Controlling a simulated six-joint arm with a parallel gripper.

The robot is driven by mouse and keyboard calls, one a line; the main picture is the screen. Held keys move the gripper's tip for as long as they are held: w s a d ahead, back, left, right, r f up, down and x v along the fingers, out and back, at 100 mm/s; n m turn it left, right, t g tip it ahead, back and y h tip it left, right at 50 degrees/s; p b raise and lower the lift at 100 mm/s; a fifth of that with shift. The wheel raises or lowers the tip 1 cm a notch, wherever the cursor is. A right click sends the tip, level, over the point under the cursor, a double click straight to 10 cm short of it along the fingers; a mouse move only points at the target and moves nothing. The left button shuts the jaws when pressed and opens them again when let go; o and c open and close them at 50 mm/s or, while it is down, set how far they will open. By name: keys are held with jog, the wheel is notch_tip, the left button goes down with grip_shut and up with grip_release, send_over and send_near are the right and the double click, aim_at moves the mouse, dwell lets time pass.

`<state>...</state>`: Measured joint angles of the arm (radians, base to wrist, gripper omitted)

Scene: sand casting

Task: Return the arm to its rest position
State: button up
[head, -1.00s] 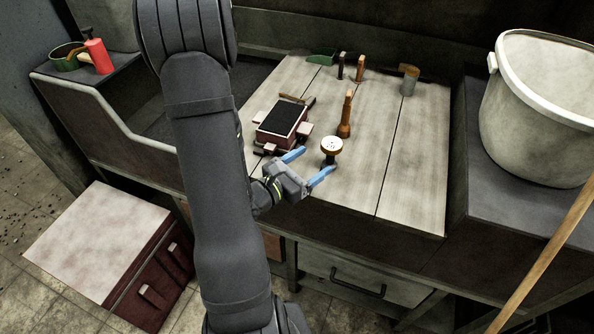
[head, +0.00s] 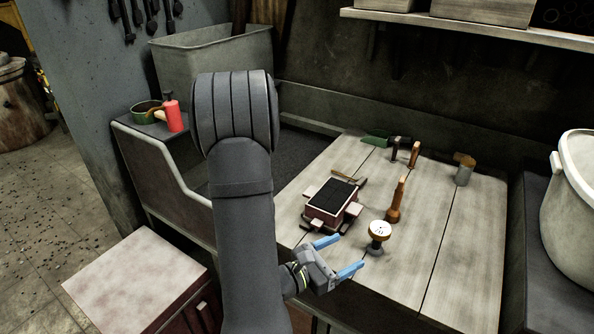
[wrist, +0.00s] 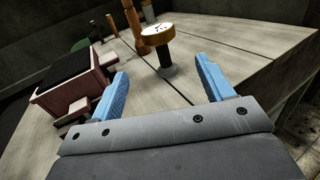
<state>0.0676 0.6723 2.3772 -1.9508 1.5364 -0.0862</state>
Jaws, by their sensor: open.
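My gripper (head: 338,256) is open and empty, its two blue fingers spread apart at the front edge of the wooden workbench (head: 445,225). In the wrist view the blue fingers (wrist: 162,82) frame a bare part of the bench top. A gauge with a round white face and orange rim (head: 379,229) stands upright on a grey base just beyond the fingers. It also shows in the wrist view (wrist: 158,35), apart from both fingers. A red moulding box with black sand (head: 334,202) sits left of the gauge, and in the wrist view (wrist: 72,88) it is beside the left finger.
An orange wooden-handled tool (head: 397,200) stands behind the gauge. Small tools (head: 414,155) and a mallet-like tool (head: 464,170) are at the back. A white bucket (head: 575,210) stands on the right. A red bottle (head: 173,113) is on the left ledge. The bench's right side is clear.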

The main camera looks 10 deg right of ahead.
aim_at(373, 237)
jog(key=x, duration=1.1)
jog(key=shift+d, duration=0.25)
jog(key=shift+w+d+f, duration=0.15)
jog(key=shift+d+f, duration=0.05)
jog(key=shift+r, duration=0.1)
jog(key=shift+a, duration=0.1)
